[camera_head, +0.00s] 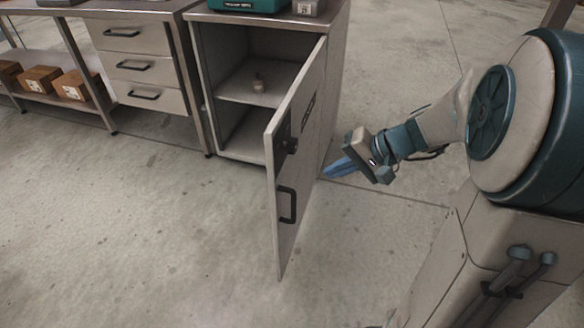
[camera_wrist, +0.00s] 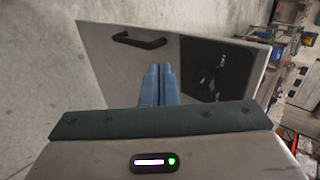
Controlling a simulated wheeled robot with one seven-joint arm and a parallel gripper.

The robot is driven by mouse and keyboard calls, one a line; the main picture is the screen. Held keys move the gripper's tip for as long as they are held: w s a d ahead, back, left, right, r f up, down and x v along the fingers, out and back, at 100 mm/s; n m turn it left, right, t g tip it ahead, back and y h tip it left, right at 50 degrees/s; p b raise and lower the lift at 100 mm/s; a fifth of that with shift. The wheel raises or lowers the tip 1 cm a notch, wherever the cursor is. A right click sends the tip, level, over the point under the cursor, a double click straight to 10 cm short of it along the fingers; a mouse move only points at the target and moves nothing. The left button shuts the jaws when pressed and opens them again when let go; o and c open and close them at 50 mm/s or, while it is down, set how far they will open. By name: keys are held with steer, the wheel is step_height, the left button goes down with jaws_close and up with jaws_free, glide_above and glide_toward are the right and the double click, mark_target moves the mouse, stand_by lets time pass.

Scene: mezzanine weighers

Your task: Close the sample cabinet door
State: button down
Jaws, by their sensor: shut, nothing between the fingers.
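The sample cabinet (camera_head: 334,82) stands at the top middle of the head view, with its door (camera_head: 300,138) swung wide open toward me.
A drawer unit (camera_head: 125,42) and a low shelf with cardboard boxes (camera_head: 40,79) stand to the left. The concrete floor (camera_head: 150,235) in front is clear.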

steer(key=b, duration=0.3)
glide_toward(276, 184)
step_height(276, 184, down, 4)
steer(key=a, duration=0.3)
steer(key=shift+w+a+r, duration=0.1)
steer(key=shift+w+a, duration=0.4)
steer(key=shift+a, duration=0.1)
